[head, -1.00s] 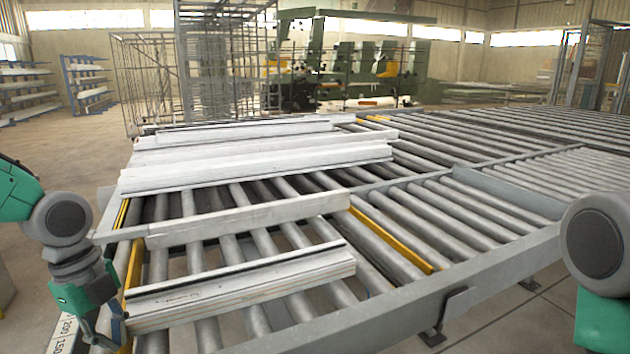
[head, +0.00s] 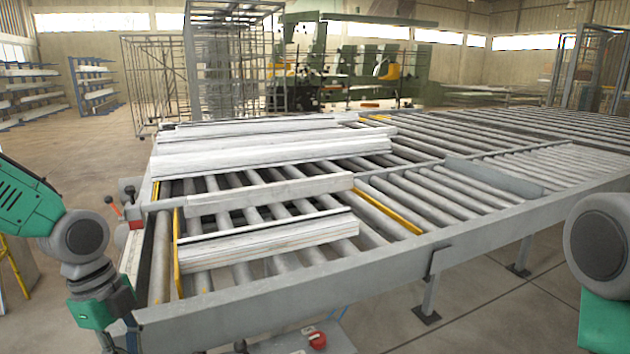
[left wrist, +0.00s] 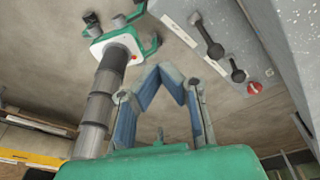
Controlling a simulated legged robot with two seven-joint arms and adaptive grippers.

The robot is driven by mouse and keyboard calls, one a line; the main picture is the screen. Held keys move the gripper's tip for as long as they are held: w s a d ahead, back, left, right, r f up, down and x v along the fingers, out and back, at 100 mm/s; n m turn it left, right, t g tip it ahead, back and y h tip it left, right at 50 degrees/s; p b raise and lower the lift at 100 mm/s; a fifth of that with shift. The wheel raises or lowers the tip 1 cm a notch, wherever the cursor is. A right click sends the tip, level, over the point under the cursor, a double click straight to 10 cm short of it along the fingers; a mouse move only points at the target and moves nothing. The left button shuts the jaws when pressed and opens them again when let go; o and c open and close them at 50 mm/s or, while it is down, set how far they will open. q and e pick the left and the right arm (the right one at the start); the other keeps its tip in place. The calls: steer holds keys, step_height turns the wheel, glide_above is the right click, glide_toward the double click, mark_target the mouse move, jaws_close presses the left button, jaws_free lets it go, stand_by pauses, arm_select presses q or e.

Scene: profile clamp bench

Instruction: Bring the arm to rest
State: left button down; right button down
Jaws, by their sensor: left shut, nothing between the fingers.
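My left arm (head: 84,238) comes in from the left in the head view and hangs down beside the near left corner of the roller bench (head: 300,268). Its gripper runs off the bottom edge there, so the fingertips are hidden. In the left wrist view my left gripper (left wrist: 160,75) is shut with nothing between its fingers, over bare floor. My right arm (head: 605,245) shows only as a joint at the right edge; its gripper is out of view.
White profiles (head: 270,240) lie across the rollers, with more stacked behind. A grey control box with a red knob (head: 317,340) stands below the bench's front rail; its knob also shows in the left wrist view (left wrist: 254,87). The floor (head: 530,310) at front right is clear.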

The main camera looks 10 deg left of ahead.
arm_select(q)
steer(key=s+d+f+n+b, duration=0.2)
steer(key=s+f+n+b, duration=0.1)
steer(key=f, duration=0.5)
steer(key=s+d+f+n+b, duration=0.2)
steer(key=f+n, duration=0.1)
steer(key=f, duration=0.4)
steer(key=s+d+f+n+b, duration=0.3)
steer(key=f+n, duration=0.1)
steer(key=f, duration=0.4)
steer(key=s+a+f+n+t+y+b, duration=0.1)
steer(key=s+f+n+y+b, duration=0.1)
steer(key=s+f+n+b, duration=0.3)
steer(key=s+f+n, duration=0.3)
steer(key=s+f, duration=0.3)
steer(key=f, duration=0.3)
steer(key=shift+w+d, duration=0.15)
steer(key=shift+n, duration=0.3)
